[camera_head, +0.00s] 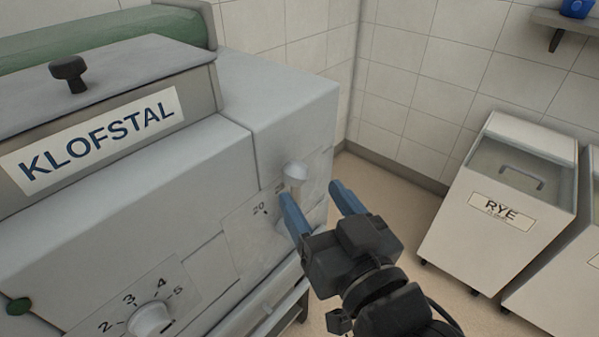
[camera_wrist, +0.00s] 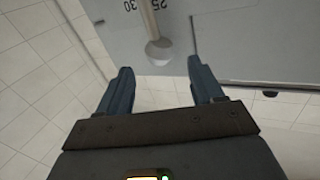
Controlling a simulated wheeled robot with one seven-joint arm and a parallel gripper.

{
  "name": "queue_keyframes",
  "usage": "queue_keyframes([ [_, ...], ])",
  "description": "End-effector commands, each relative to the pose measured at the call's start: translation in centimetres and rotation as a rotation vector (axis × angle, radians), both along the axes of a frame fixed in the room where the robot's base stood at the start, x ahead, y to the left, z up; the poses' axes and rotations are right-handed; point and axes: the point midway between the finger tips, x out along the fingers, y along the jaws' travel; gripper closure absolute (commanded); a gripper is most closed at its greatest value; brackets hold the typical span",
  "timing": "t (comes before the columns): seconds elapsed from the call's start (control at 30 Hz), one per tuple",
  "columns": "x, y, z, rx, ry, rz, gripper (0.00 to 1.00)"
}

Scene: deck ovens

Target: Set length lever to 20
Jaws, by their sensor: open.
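The length lever (camera_wrist: 152,18) has a pale shaft ending in a round knob (camera_head: 295,172), on the scale plate of the grey KLOFSTAL machine (camera_head: 180,200). In the head view the mark 20 shows left of the knob. In the wrist view the marks 25 and 30 show beside the shaft; the exact setting cannot be read. My gripper (camera_head: 309,190) is open, with two blue fingers, just below and right of the knob. In the wrist view the knob (camera_wrist: 159,52) appears between and just beyond the fingertips (camera_wrist: 160,68). No contact is visible.
A numbered dial (camera_head: 150,319) sits lower left on the machine, with a green button (camera_head: 18,306) at its edge. A white RYE bin (camera_head: 500,215) stands at right. Between machine and bin the floor (camera_head: 390,205) is clear. A tiled wall (camera_head: 420,90) is behind.

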Motion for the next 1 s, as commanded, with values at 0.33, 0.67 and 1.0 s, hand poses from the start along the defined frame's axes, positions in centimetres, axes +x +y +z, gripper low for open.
queue_keyframes([
  [0.33, 4.3, 2.2, 0.1, 0.000, -0.001, 0.001, 0.33],
  [0.67, 5.0, 2.5, 0.0, 0.000, -0.001, 0.000, 0.33],
  [1.0, 5.0, 2.5, 0.0, 0.000, -0.001, 0.000, 0.59],
])
